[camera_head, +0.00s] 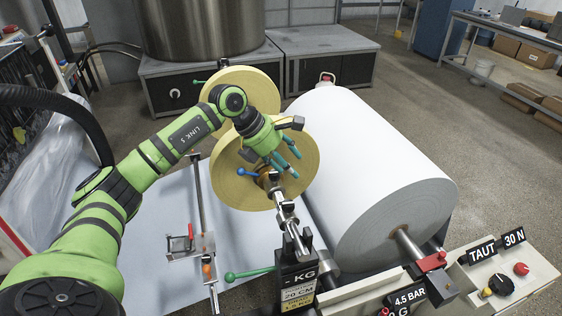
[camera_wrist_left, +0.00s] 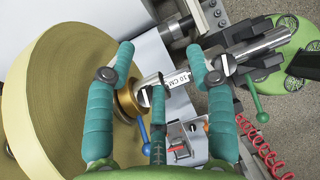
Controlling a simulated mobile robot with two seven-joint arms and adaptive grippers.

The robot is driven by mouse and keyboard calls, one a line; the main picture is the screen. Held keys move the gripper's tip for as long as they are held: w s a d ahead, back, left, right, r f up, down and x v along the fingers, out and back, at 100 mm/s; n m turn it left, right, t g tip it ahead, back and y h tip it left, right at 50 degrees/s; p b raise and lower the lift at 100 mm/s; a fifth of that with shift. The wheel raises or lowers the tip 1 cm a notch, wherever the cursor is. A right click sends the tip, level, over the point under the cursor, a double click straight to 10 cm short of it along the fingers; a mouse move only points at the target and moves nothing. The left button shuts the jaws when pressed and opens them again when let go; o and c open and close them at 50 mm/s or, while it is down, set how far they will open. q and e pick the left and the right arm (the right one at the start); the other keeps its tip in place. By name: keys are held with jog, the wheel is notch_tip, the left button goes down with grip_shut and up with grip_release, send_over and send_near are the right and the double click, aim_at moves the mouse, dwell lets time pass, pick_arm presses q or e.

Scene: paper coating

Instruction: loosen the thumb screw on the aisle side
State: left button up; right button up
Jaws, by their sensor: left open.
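My left gripper (camera_head: 285,163) is open above the metal shaft (camera_head: 285,212), in front of the yellow tape roll (camera_head: 235,190). In the left wrist view, its teal fingers (camera_wrist_left: 159,62) are spread over the shaft, with nothing held between them. A blue ball-ended lever (camera_head: 241,172) sits by the brass hub of the roll; it also shows in the wrist view (camera_wrist_left: 143,132). A green ball-ended lever (camera_head: 250,273) is farther along the shaft and also shows in the wrist view (camera_wrist_left: 257,102). I cannot tell which lever is the thumb screw. My right gripper is out of view.
A large white paper roll (camera_head: 365,165) stands close to the right of the gripper. A control panel (camera_head: 505,275) with knobs is at the lower right. A small bracket (camera_head: 190,243) stands on the pale sheet at left.

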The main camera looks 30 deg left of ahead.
aim_at(274, 173)
pick_arm(q)
jog(key=a+g+y, duration=0.1)
jog(key=a+y, duration=0.2)
jog(key=a, duration=0.4)
jog(key=p+x, duration=0.2)
jog(key=x, duration=0.3)
jog(key=shift+s+d+p, duration=0.35)
jog(key=shift+p, duration=0.05)
jog(key=shift+w+d+f, duration=0.1)
jog(key=shift+w+f, duration=0.05)
jog(key=shift+f, duration=0.3)
jog(key=c, duration=1.1)
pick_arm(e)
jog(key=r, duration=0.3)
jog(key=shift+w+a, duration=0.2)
